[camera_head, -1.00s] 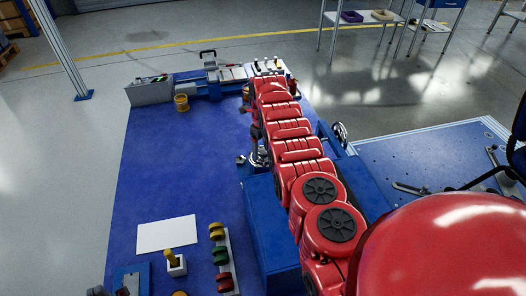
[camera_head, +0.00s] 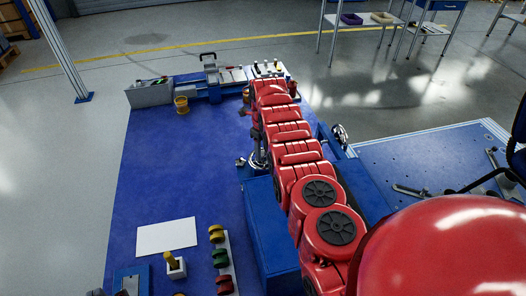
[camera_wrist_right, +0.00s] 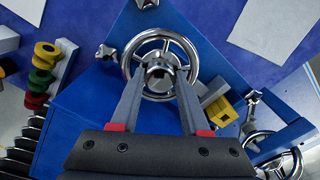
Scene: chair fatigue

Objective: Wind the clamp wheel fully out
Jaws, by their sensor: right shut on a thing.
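The clamp wheel (camera_wrist_right: 187,48) is a chrome handwheel with spokes and a hub. It shows in the right wrist view above the blue fixture. My right gripper (camera_wrist_right: 160,78) reaches over it, with its two grey fingers on either side of the hub, shut on the wheel. In the head view, the wheel (camera_head: 258,163) is partly hidden beside my red right arm, and the gripper (camera_head: 258,150) points down at it. The exact finger contact is hard to see. My left gripper is not in view.
A second chrome handwheel (camera_head: 340,134) is at the fixture's right side. A rack of coloured rings (camera_head: 219,256), a white sheet (camera_head: 166,237) and a small yellow-topped block (camera_head: 174,264) lie on the blue table (camera_head: 160,170). The table's middle left is clear.

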